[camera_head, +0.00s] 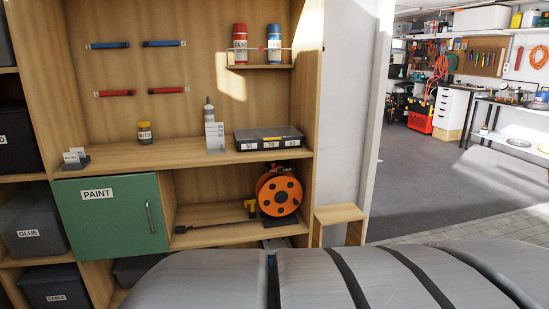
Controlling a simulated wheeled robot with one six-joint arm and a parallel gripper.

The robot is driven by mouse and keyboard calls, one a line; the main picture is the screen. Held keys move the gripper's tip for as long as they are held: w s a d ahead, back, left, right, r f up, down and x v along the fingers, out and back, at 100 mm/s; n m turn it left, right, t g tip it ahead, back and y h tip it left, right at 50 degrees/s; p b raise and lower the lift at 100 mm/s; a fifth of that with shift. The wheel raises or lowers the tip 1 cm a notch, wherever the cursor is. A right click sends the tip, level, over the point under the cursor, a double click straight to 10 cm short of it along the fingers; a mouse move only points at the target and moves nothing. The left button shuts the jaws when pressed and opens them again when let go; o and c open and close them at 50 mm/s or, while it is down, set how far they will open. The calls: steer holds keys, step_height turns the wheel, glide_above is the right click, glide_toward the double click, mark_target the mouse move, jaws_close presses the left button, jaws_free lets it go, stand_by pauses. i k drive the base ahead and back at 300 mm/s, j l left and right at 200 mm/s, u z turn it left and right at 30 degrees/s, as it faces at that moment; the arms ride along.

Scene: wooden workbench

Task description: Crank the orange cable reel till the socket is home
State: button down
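The orange cable reel (280,190) stands upright on the lower shelf of the wooden unit, at its right end. Its round orange face has several dark holes. A small yellow and black part (250,208) is beside the reel's left edge; I cannot tell whether it is the crank. A thin dark cable (215,225) runs left from the reel along the shelf. It ends in a small dark piece (180,229) near the green door, perhaps the socket. My gripper is not in view.
A green cupboard door (125,222) labelled PAINT stands left of the reel. Above are an organiser case (268,137), a tube (209,110) and a jar (145,131). A small wooden stool (339,217) stands right of the unit. Open floor (430,185) lies beyond.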

mark_target(278, 194)
steer(key=i, duration=1.25)
